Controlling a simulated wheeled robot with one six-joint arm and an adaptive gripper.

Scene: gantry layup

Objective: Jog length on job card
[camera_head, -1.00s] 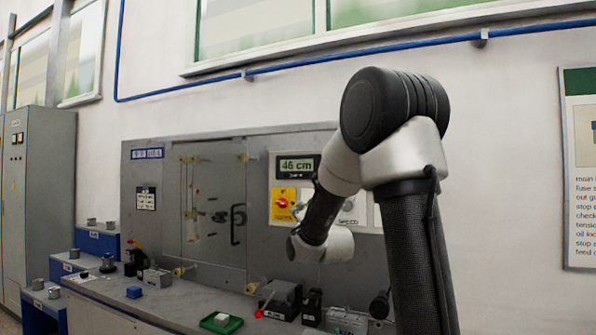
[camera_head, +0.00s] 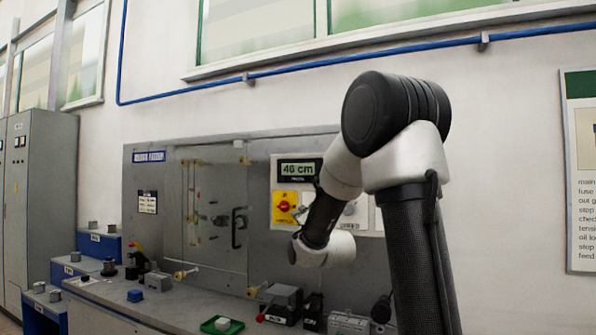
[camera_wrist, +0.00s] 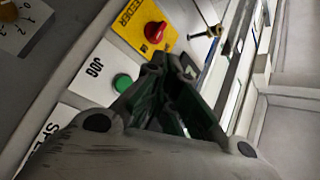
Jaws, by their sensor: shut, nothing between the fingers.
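The green jog button (camera_wrist: 122,83) sits on a white plate (camera_wrist: 88,75) lettered JOG in the wrist view. My gripper (camera_wrist: 168,66) is shut and empty, its fingertips just right of the button and apart from it in the picture; I cannot tell the depth gap. The display (camera_head: 298,169) on the grey panel reads 46 cm. A small black-and-white card (camera_head: 147,201) is on the panel's left part, too small to read.
A red knob (camera_wrist: 155,32) on a yellow FEEDER plate (camera_wrist: 137,22) is close beyond my fingertips. A wall poster (camera_head: 583,170) hangs at right.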

